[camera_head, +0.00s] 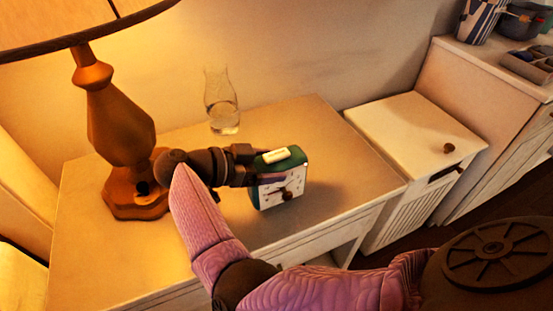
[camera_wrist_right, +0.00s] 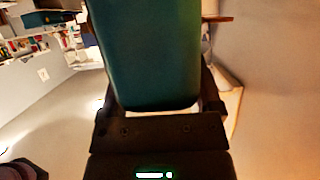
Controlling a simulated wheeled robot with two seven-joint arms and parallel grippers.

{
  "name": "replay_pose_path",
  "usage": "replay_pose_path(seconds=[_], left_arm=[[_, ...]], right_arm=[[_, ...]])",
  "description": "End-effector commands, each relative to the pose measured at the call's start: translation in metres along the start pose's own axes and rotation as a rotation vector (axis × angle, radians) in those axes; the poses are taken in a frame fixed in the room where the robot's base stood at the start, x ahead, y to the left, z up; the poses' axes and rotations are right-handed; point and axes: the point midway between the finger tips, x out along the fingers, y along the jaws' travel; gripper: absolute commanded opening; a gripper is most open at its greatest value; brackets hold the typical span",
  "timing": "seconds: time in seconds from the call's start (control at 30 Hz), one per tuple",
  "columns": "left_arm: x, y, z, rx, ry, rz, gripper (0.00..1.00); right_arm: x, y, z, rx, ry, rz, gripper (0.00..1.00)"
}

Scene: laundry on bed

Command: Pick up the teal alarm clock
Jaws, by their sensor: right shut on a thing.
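The teal alarm clock (camera_head: 272,191) has a white face and a cream bar on top. It shows in the head view over the bedside table (camera_head: 330,205), near the middle of the top. My right gripper (camera_head: 262,178) reaches it from the left and is shut on it. In the right wrist view, the clock's teal body (camera_wrist_right: 150,55) fills the space between the fingers of the right gripper (camera_wrist_right: 158,105). I cannot tell whether the clock still touches the table. My left gripper is not in view.
A lamp with a brown base (camera_head: 118,125) stands on the table left of my arm. A clear glass carafe (camera_head: 222,105) stands behind the clock. A white cabinet (camera_head: 405,125) stands to the right. The table's right part is clear.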

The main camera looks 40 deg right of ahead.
Motion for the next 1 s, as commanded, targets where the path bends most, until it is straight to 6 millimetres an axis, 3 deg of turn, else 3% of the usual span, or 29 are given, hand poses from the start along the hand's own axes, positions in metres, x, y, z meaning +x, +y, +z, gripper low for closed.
replay_pose_path(seconds=[0.03, 0.07, 0.47, 0.8, 1.0], left_arm=[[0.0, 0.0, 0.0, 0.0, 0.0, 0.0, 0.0], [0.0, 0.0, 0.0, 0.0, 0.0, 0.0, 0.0], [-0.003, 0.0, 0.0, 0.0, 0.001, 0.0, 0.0], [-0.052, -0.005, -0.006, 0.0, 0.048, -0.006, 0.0], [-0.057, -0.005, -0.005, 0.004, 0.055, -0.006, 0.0]], right_arm=[[0.0, 0.0, 0.0, 0.0, 0.0, 0.0, 0.07], [0.0, 0.0, 0.0, 0.0, 0.0, 0.0, 0.0], [-0.002, 0.0, -0.004, 0.003, 0.0, -0.002, 0.0], [-0.035, -0.001, -0.083, 0.007, 0.001, -0.004, 0.0], [-0.039, 0.0, -0.096, 0.003, 0.002, -0.002, 0.0]])
